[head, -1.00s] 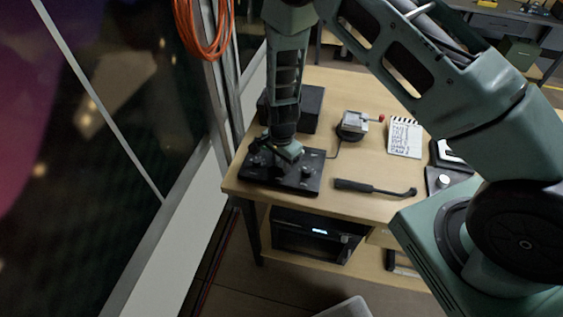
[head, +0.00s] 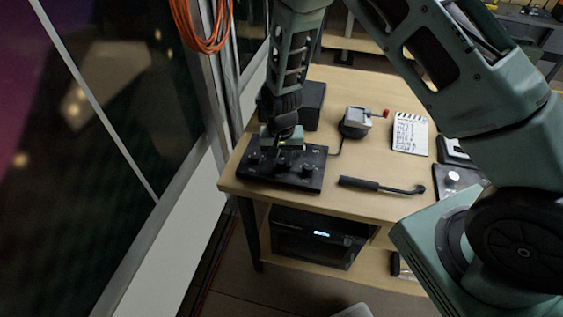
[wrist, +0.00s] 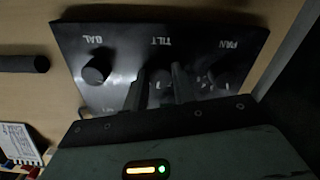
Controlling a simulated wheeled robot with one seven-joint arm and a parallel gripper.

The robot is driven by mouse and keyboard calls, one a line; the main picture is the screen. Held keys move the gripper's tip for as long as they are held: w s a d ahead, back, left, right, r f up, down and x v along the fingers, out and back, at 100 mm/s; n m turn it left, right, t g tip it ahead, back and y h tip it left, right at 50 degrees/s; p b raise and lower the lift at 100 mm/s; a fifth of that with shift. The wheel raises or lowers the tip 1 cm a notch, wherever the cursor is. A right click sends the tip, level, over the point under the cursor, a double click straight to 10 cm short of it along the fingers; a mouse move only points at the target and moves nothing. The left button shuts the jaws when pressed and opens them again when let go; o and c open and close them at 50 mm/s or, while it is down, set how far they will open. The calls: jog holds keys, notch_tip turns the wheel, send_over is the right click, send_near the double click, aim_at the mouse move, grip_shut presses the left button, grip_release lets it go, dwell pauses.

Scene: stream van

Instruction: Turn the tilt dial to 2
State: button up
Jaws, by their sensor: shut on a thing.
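The black control panel (head: 311,182) lies on the wooden table, and its top also shows in the wrist view (wrist: 125,50). In the wrist view its labels BAL, TILT and PAN appear upside down. My gripper (wrist: 161,84) is down at the middle position below the TILT label, shut on the tilt dial (wrist: 161,92). The fingers hide most of that dial; a small white mark shows between them, but I cannot read the setting. The BAL dial (wrist: 97,69) stands free to the left, and the PAN dial (wrist: 212,77) is partly hidden at right.
A dark box (head: 312,108) stands behind the panel. A black-handled tool (head: 380,186) lies to its right. A grey device with a red knob (head: 356,121) and a clapperboard (head: 410,134) stand farther back. The van wall is close on the left.

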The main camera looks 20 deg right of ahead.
aim_at(282, 161)
jog(key=n+b, duration=0.2)
jog(key=n, duration=0.2)
jog(key=shift+f+n, duration=0.1)
jog(key=shift+n, duration=0.2)
jog(key=shift+n+b, duration=0.65)
jog(key=shift+n, duration=1.35)
jog(key=o, duration=1)
jog(key=shift+r, duration=0.2)
notch_tip(282, 161, up, 17)
jog(key=b, duration=0.3)
jog(key=shift+r, duration=0.15)
